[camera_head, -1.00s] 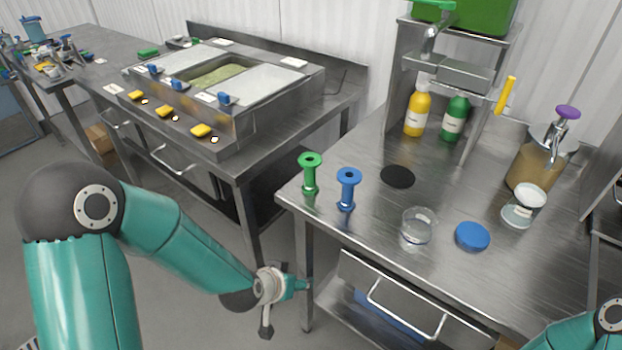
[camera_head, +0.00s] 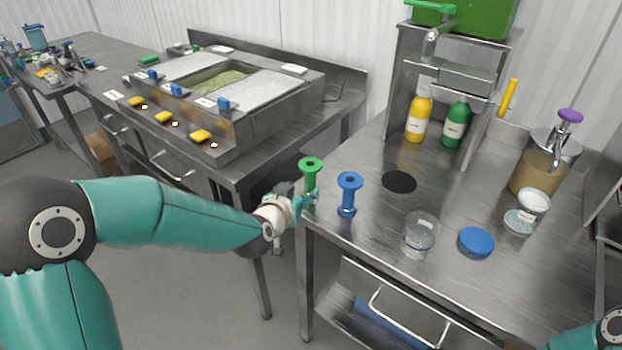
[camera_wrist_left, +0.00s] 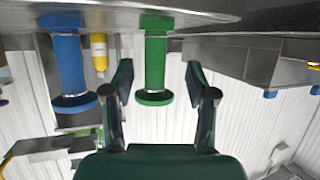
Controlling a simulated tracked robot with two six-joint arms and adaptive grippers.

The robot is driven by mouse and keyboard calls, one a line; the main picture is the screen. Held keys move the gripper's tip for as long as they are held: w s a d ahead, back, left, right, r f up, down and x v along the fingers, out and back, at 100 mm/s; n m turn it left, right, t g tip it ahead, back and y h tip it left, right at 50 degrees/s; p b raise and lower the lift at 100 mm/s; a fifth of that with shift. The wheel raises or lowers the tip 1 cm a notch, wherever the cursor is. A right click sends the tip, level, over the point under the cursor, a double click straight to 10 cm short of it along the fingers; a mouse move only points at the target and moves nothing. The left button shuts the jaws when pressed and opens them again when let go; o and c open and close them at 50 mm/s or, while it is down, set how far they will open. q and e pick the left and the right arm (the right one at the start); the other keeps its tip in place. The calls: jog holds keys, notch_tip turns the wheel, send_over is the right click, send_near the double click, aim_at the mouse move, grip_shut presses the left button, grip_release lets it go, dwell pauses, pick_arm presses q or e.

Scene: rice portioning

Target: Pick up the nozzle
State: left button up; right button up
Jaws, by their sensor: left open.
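Two spool-shaped nozzles stand upright near the left corner of the right-hand steel table: a green one (camera_head: 310,176) and a blue one (camera_head: 348,193) to its right. My left gripper (camera_head: 300,203) is at the table's left edge, close beside the lower part of the green nozzle. In the left wrist view, which looks upside down, the open fingers (camera_wrist_left: 160,82) stand on either side of the green nozzle (camera_wrist_left: 155,62), with gaps on both sides. The blue nozzle (camera_wrist_left: 68,62) is outside the fingers. My right gripper is out of view.
A clear cup (camera_head: 419,240), a blue lid (camera_head: 476,242) and a black disc (camera_head: 399,181) lie on the table (camera_head: 375,222). Yellow (camera_head: 418,120) and green (camera_head: 455,125) bottles stand under a dispenser at the back. A food counter (camera_head: 240,135) is at the left.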

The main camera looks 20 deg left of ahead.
aim_at(308, 188)
pick_arm(q)
jog(key=shift+d+f+p+x, duration=0.15)
jog(key=shift+p+x, duration=0.25)
jog(key=shift+x, duration=1.25)
jog(key=shift+d+f+p+x, duration=0.15)
jog(key=shift+p+x, duration=0.2)
jog(key=shift+x, duration=1.3)
jog(key=shift+s+r, duration=0.1)
grip_shut()
